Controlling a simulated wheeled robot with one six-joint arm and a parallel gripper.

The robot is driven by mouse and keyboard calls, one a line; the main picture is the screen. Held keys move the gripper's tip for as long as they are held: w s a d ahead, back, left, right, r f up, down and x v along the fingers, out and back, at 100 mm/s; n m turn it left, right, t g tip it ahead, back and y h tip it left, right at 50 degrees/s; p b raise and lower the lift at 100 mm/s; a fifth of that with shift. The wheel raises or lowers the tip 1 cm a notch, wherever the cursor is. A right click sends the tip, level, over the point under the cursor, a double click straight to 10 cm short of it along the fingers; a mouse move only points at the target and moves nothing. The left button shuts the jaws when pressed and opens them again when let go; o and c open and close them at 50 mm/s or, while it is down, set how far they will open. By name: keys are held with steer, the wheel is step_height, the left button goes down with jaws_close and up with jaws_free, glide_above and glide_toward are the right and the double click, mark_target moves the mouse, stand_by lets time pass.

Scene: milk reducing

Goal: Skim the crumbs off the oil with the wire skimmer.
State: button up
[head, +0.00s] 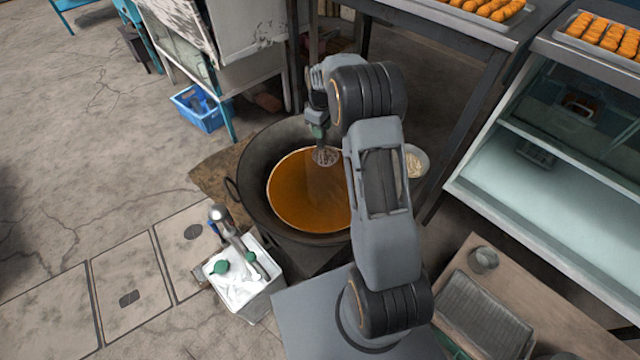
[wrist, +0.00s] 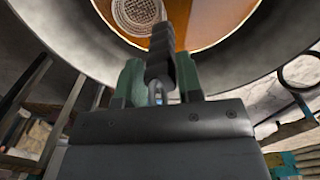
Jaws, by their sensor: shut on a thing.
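A large dark wok (head: 250,203) holds orange-brown oil (head: 300,200). The wire skimmer (head: 325,156) shows its round mesh head at the far edge of the oil. Whether the mesh is in the oil or just above it, I cannot tell. My gripper (head: 319,128) is above the wok's far side, partly hidden by my arm. In the wrist view, my gripper (wrist: 160,82) is shut on the skimmer's dark handle (wrist: 161,50), and the mesh head (wrist: 137,14) lies ahead over the oil. I cannot make out any crumbs on the oil. My arm hides the wok's right part.
A white container (head: 245,290) with green-topped items stands front left of the wok. A small bowl (head: 416,160) with pale contents is right of the wok. A blue crate (head: 200,108) lies behind left. Trays of fried food (head: 605,35) sit back right. A wooden table (head: 560,335) stands front right.

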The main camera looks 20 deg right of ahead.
step_height(320, 180, up, 11)
steer(key=p, duration=0.7)
steer(key=shift+r, duration=0.15)
steer(key=shift+p, duration=0.35)
